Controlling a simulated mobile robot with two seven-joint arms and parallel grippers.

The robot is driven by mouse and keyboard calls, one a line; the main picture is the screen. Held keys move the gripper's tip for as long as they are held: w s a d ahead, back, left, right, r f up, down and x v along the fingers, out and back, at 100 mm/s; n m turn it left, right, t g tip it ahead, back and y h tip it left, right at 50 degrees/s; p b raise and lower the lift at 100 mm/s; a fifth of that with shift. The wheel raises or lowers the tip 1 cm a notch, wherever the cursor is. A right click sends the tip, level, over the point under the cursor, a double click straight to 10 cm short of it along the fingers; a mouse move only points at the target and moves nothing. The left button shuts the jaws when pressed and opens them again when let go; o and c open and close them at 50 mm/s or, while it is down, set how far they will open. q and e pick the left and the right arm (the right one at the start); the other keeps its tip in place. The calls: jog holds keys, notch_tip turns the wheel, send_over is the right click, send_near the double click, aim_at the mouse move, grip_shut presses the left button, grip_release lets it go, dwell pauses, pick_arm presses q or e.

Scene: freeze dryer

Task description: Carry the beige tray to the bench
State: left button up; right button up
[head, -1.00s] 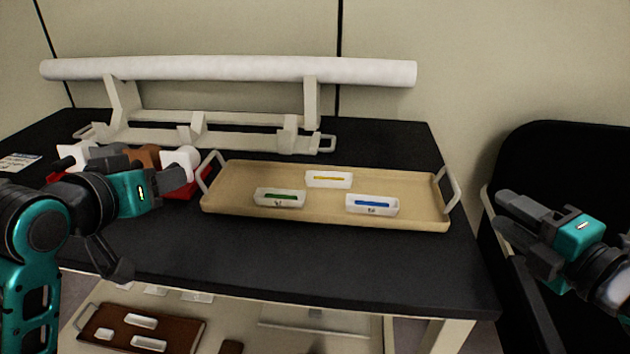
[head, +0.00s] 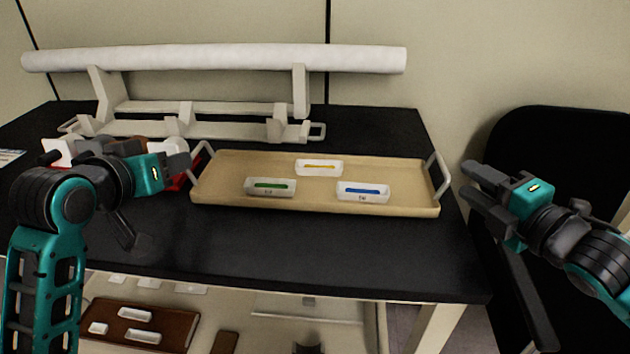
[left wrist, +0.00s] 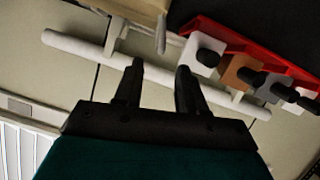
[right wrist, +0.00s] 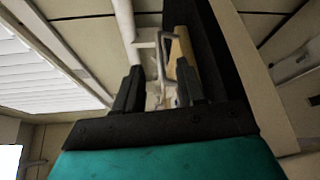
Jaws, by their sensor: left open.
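The beige tray (head: 310,204) rests on the black bench top (head: 250,245), with a white handle at each end. It holds three small white boats with yellow (head: 319,167), green (head: 270,186) and blue (head: 363,191) contents. My left gripper (head: 186,162) is beside the tray's left handle (head: 203,155); its jaws (left wrist: 157,85) are open and empty. My right gripper (head: 466,180) is just right of the right handle (head: 439,175). In the right wrist view its fingers (right wrist: 160,88) are apart, with the handle (right wrist: 160,55) showing beyond and between them, not gripped.
A white roll on a stand (head: 215,59) is behind the tray. A red rack (left wrist: 255,50) with several stoppered blocks is near my left gripper. A lower shelf holds a brown tray (head: 175,328). A black chair (head: 560,150) stands right. The bench front is clear.

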aim_at(193, 153)
pick_arm(q)
jog(key=x, duration=0.8)
jog(key=shift+w, duration=0.1)
pick_arm(e)
jog(key=x, duration=0.8)
jog(key=shift+w+a, duration=0.1)
pick_arm(q)
jog(key=shift+c, duration=0.3)
pick_arm(e)
jog(key=shift+c, duration=0.3)
pick_arm(q)
grip_shut()
pick_arm(e)
grip_shut()
jog(key=shift+r, duration=0.1)
